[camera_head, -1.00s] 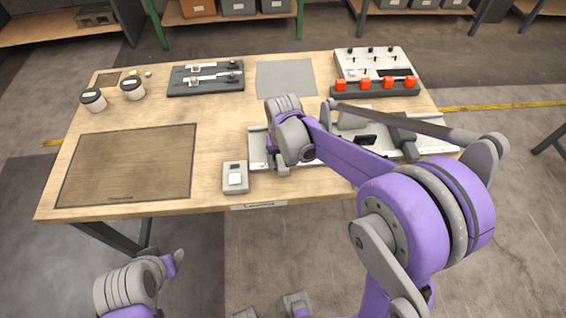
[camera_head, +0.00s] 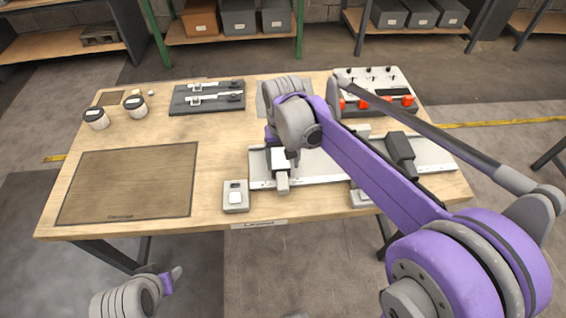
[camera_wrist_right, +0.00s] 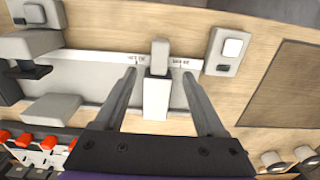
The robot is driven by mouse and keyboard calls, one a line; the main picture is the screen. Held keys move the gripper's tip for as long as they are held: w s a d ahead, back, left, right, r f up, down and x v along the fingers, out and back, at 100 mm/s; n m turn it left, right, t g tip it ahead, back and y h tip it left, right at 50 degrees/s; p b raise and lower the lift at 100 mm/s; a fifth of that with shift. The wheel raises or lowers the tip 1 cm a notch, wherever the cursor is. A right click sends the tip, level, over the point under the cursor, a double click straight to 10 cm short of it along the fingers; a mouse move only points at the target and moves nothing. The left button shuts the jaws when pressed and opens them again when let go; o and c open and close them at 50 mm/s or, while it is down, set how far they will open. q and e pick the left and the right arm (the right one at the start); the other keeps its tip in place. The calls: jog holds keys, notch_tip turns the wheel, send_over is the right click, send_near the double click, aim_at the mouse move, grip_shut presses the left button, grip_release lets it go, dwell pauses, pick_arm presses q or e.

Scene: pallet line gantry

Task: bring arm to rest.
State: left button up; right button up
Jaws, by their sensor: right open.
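My right arm reaches in from the right over the table, and its wrist hangs above the white rail fixture (camera_head: 325,165). My right gripper (camera_wrist_right: 158,76) is open in the right wrist view, with its two dark fingers apart. A white block with a grey end (camera_wrist_right: 157,97) shows between the fingers in that view, with a gap on each side; no contact is seen. The block also shows below the wrist in the head view (camera_head: 279,159). The wrist hides the fingers there. Part of my left arm is at the lower left, off the table; its gripper does not show.
A small grey button box (camera_head: 236,197) stands left of the rail fixture. A control panel (camera_head: 375,78) with red parts is at the back right. The dark mat (camera_head: 128,183) is bare.

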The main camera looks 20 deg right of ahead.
dwell(0.3)
jog(key=s+f+n+t, duration=0.1)
jog(key=s+f+t, duration=0.1)
jog(key=s, duration=0.6)
jog(key=s+d+f+n+t, duration=0.1)
jog(key=s+f+t, duration=0.1)
jog(key=s, duration=0.7)
jog(key=shift+s+d+n+t, duration=0.15)
jog(key=shift+s+n+t, duration=0.15)
jog(key=shift+t, duration=0.4)
